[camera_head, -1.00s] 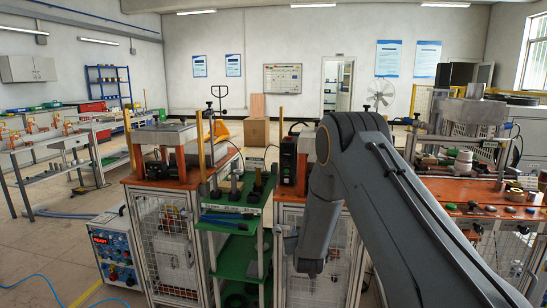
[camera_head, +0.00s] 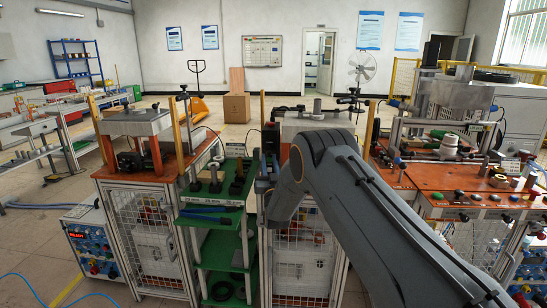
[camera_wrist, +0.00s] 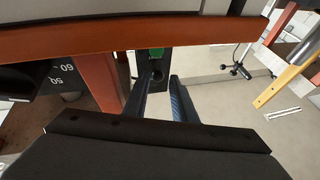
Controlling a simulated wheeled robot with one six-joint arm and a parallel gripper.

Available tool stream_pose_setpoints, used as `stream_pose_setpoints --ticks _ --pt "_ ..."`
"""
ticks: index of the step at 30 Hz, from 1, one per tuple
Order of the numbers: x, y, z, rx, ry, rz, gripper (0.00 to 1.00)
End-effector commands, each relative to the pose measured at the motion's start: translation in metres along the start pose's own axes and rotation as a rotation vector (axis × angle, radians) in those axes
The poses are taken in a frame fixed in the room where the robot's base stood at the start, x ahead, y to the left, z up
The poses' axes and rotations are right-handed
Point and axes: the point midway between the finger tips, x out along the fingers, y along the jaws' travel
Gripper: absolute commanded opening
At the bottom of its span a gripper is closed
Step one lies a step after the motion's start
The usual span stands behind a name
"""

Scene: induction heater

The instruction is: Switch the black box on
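The black box (camera_head: 270,141) stands on the orange-topped bench in the middle of the head view, partly hidden by my arm. In the wrist view the black box (camera_wrist: 149,72) shows beyond my fingers, with a green switch (camera_wrist: 156,53) on its face and a dark round part below it. My gripper (camera_wrist: 158,80) is open and empty, its two dark fingers apart and pointing towards the box. The box appears between the fingertips; I cannot tell whether they touch it.
An orange bench edge (camera_wrist: 100,44) and an orange post cross the wrist view close to my gripper. A green tool cart (camera_head: 213,216) stands left of my arm. An orange-topped station with several buttons (camera_head: 470,205) stands at right.

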Motion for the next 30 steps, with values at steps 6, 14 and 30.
stream_pose_setpoints --ticks 6,14,30 --pt "0.020 0.003 0.000 -0.002 0.000 0.003 0.24" --pt "0.024 0.004 0.001 -0.003 -0.002 0.003 0.24" --pt "0.025 0.009 -0.003 0.001 -0.024 0.013 0.00"
